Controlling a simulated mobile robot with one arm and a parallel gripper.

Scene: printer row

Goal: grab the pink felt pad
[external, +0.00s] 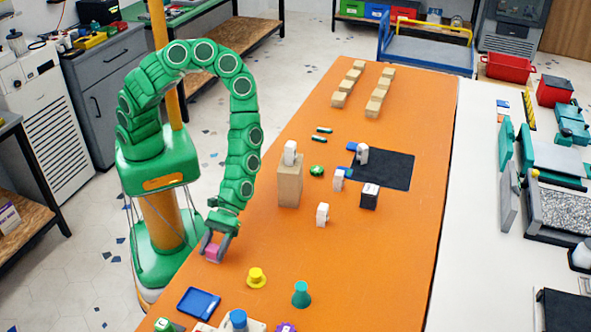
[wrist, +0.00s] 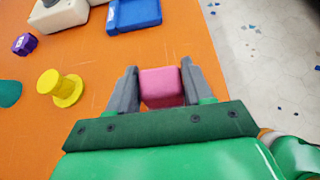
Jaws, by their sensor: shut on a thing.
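The pink felt pad (external: 213,252) is a small pink block at the left edge of the orange table (external: 330,270). My gripper (external: 215,245) is over it, with its grey fingers on either side. In the wrist view the pink felt pad (wrist: 161,83) sits between the two fingertips of my gripper (wrist: 160,82), and the fingers are shut on it. The pad is on or just above the table; I cannot tell which.
A wooden block (external: 289,182) and several small white items are farther up the table. The right front of the table is clear.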

